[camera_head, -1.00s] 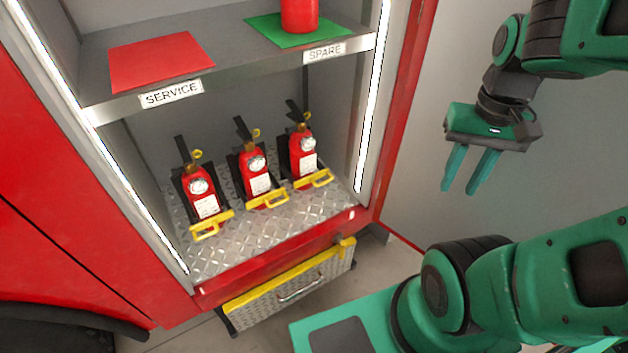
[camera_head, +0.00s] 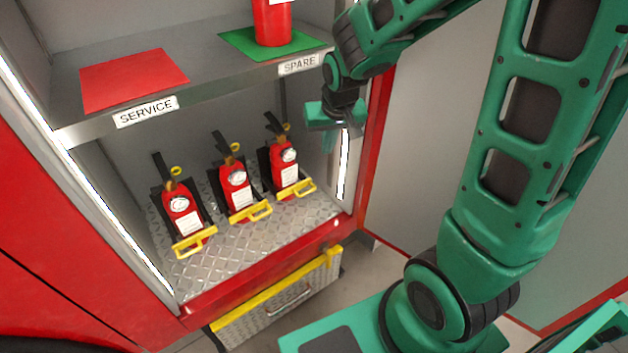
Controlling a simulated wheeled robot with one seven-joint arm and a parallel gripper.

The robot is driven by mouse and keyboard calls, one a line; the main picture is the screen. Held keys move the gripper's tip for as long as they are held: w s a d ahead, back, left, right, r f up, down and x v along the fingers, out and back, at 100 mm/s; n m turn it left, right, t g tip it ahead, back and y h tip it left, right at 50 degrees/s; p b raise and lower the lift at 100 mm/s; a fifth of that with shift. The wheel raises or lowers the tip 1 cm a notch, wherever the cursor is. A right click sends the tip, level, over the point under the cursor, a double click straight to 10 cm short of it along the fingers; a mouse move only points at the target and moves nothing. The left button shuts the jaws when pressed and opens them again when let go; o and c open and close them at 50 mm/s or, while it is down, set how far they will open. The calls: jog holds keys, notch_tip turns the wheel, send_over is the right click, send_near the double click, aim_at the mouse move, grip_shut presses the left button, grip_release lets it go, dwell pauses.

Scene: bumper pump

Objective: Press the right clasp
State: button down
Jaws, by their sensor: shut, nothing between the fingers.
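Three red fire extinguishers stand in a row on the diamond-plate floor of the locker, each in a black bracket with a yellow clasp low at its front. The right clasp (camera_head: 299,190) lies across the base of the right extinguisher (camera_head: 287,168). The middle clasp (camera_head: 250,213) and left clasp (camera_head: 195,243) sit in front of the middle extinguisher (camera_head: 237,190) and left extinguisher (camera_head: 182,215). My gripper (camera_head: 318,150) is shut and empty. It appears above and to the right of the right clasp, apart from it, by the lit right door post.
The shelf (camera_head: 205,85) above holds a red mat (camera_head: 135,80) labelled SERVICE and a green mat (camera_head: 238,42) labelled SPARE, with another red extinguisher (camera_head: 272,22) on it. A folded-down step (camera_head: 280,300) hangs below the locker.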

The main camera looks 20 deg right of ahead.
jog(key=w+f+m, duration=0.2)
jog(key=w+f, duration=0.5)
jog(key=f, duration=0.5)
jog(key=shift+f+h, duration=0.3)
jog(key=shift+f, duration=0.05)
jog(key=x, duration=1)
jog(key=shift+s, duration=0.25)
jog(key=shift+s+d+g, duration=0.15)
jog(key=shift+s+g, duration=0.05)
jog(key=shift+g, duration=0.1)
